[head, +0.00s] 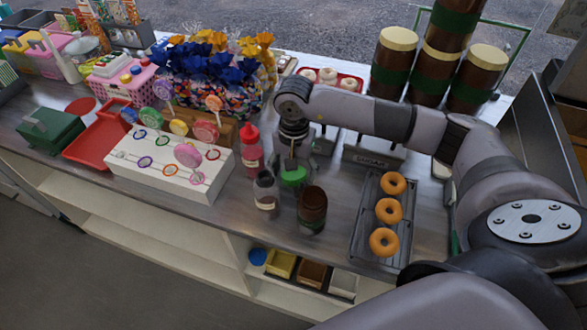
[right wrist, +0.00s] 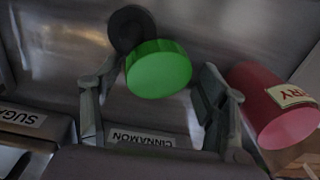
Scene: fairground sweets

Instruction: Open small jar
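A round green lid (head: 293,176) shows under my right gripper (head: 292,158) in the head view; whether a jar body is under it is hidden. In the right wrist view the green lid (right wrist: 159,72) lies between the fingertips of my right gripper (right wrist: 160,84), with a gap visible on each side; the fingers look open. A small clear jar with a dark top (head: 265,192) stands to the left and a brown jar (head: 312,208) to the right, both nearer the counter's front edge. My left gripper is not in view.
A red bottle (head: 250,150) stands close left of my right gripper and shows in the right wrist view (right wrist: 275,105). A lollipop stand (head: 172,165) is farther left. A rack with doughnuts (head: 385,235) is at the right. Labelled containers, one marked cinnamon (right wrist: 142,138), are behind.

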